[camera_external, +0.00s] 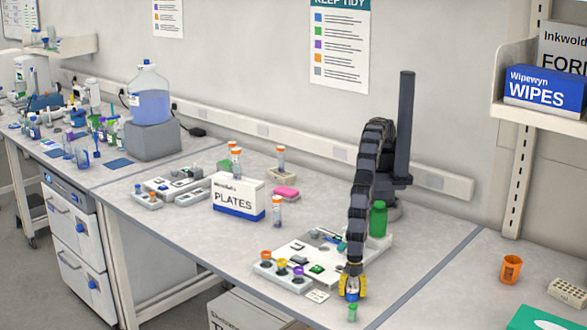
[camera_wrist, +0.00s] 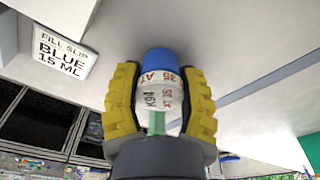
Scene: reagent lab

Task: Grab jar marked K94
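A small jar (camera_wrist: 160,92) with a blue cap stands between my gripper's yellow fingers in the wrist view. Its white label carries red marks "35 AT" and dark sideways text that reads K94. A pale green strip shows low on it. My gripper (camera_external: 352,287) points down at the front of the bench in the external view, with the jar (camera_external: 352,291) partly hidden between its fingers. In the wrist view, the fingers of my gripper (camera_wrist: 159,80) sit close against both sides of the jar. Whether they press on it is unclear.
A small green vial (camera_external: 352,312) stands just in front of my gripper. A white tray (camera_external: 290,243) and a rack of colour-capped vials (camera_external: 283,279) lie to the left. A green bottle (camera_external: 378,219) stands behind. A slip (camera_wrist: 62,50) reads "FILL SLIP BLUE 15 ML".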

